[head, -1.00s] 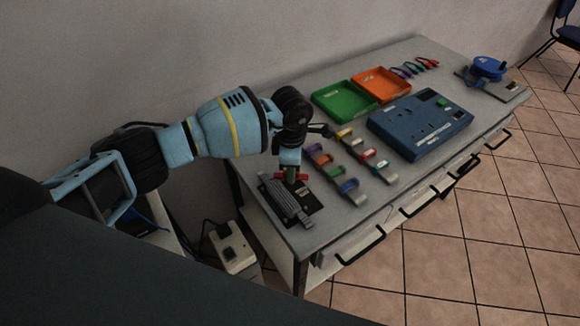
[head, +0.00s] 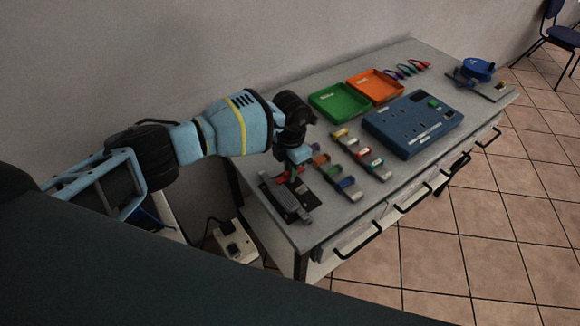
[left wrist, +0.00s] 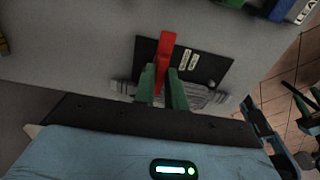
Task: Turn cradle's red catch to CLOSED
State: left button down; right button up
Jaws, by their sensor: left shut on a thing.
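The cradle's black plate (head: 302,214) lies at the near left corner of the bench, with a grey ribbed part (head: 280,203) along it. The red catch (left wrist: 166,52) stands out in the left wrist view, its long arm pointing to the top of that picture beside two small white labels (left wrist: 188,61) that I cannot read. My left gripper (left wrist: 162,88) has its green fingers shut on the red catch, one on each side. In the head view the catch (head: 287,177) shows partly under the left gripper (head: 297,170).
Several coloured clips (head: 345,182) stand in rows just right of the cradle. Behind them are a green tray (head: 338,112), an orange tray (head: 398,88) and a blue panel (head: 410,145). A blue reel (head: 479,69) sits at the far end.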

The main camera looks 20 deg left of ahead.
dwell(0.4)
pick_arm(q)
jog(key=c, duration=1.4)
grip_release()
jog(key=shift+c, duration=0.2)
jog(key=shift+r, duration=3.95)
